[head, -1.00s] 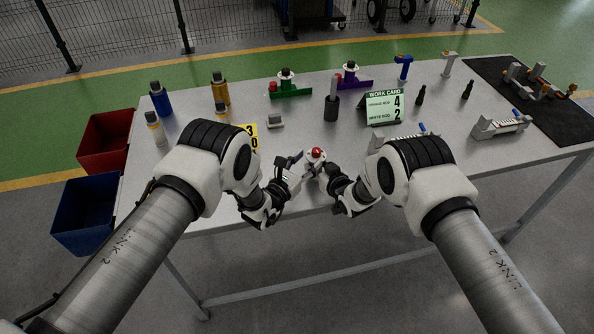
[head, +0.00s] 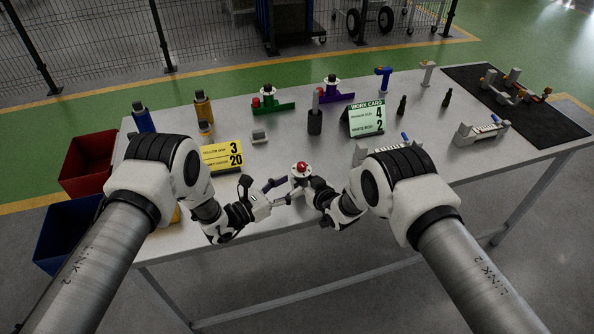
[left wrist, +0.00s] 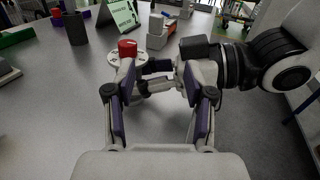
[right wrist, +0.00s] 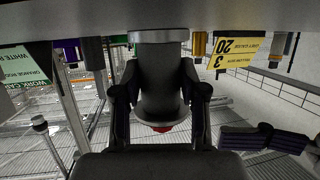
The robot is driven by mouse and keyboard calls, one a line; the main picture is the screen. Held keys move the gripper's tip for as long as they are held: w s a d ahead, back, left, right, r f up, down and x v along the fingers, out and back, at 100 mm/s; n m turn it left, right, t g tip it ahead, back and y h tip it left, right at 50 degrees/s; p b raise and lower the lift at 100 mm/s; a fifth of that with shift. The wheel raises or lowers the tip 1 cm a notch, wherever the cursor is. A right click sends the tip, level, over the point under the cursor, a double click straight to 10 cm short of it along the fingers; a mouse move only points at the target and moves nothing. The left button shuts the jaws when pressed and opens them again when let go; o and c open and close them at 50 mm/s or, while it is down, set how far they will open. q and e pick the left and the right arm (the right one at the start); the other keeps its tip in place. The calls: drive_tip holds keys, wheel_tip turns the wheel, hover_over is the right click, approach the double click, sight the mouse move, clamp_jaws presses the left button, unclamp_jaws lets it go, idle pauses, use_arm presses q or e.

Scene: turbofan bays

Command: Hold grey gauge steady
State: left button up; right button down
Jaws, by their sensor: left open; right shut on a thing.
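The grey gauge (head: 300,175), a pale flanged spool with a red top, stands upright near the front of the table. My right gripper (head: 314,187) is shut on its body from the right. In the right wrist view, which is upside down, the gauge (right wrist: 160,85) sits between both fingers with its red end lowest. My left gripper (head: 272,194) is open and empty, just left of the gauge. In the left wrist view the gauge (left wrist: 127,58) shows beyond the left finger, and the fingers (left wrist: 160,88) are apart. I cannot tell whether the gauge's base touches the table.
A yellow card (head: 222,156) stands left of the grippers and a green work card (head: 366,119) to the right behind them. A dark cylinder (head: 315,122) and a small grey block (head: 259,136) stand behind. Red (head: 88,160) and blue bins flank the left edge.

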sight(298, 168)
use_arm(q)
drive_tip(key=shift+m, duration=0.4)
drive_tip(key=a, duration=0.1)
drive_tip(key=w+a, duration=0.1)
drive_tip(key=a, duration=0.1)
drive_tip(key=w+a+f, duration=0.1)
drive_tip(key=a, duration=0.1)
drive_tip(key=shift+w+a, duration=0.15)
drive_tip(key=shift+a, duration=0.05)
drive_tip(key=x, duration=1.1)
drive_tip(key=shift+d+r, duration=0.1)
drive_tip(key=shift+d, duration=0.25)
clamp_jaws()
